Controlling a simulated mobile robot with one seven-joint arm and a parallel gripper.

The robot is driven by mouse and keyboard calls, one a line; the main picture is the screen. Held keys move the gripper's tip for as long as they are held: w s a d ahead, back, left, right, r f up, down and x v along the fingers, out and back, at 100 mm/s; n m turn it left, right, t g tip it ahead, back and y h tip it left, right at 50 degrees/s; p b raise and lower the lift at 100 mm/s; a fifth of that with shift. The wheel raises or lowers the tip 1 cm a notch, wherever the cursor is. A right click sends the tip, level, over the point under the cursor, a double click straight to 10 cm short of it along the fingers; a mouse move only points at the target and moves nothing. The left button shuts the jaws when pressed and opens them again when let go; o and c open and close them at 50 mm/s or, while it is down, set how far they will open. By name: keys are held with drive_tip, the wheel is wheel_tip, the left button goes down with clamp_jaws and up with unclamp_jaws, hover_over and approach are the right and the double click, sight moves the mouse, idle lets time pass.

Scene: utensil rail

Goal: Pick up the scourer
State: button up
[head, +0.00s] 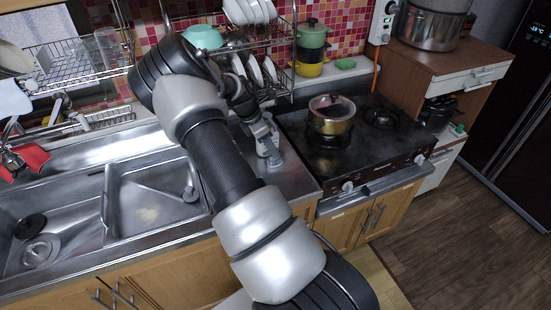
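A small green pad (345,63) lies behind the stove, beside the stacked pots. It may be the scourer, but it is too small to be sure. My gripper (271,156) points down over the steel counter between the sink and the stove, well left of the green pad. Its fingers are small and partly hidden, so I cannot tell whether they are open or hold anything.
A lidded pot (331,116) stands on the stove (372,145), right of my gripper. Stacked green and yellow pots (311,46) stand behind it. A dish rack (250,42) with plates and bowls hangs above the counter. The sink (120,165) is at left.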

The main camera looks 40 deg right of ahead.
drive_tip(key=shift+x, duration=1.45)
clamp_jaws()
drive_tip(key=shift+r, duration=0.55)
drive_tip(key=v, duration=0.2)
drive_tip(key=shift+a+r+b, duration=0.2)
drive_tip(key=shift+b, duration=0.15)
drive_tip(key=w+a+b, duration=0.1)
drive_tip(key=w+a, duration=0.3)
drive_tip(key=a, duration=1.2)
drive_tip(key=shift+a+b, duration=0.2)
drive_tip(key=shift+b, duration=0.2)
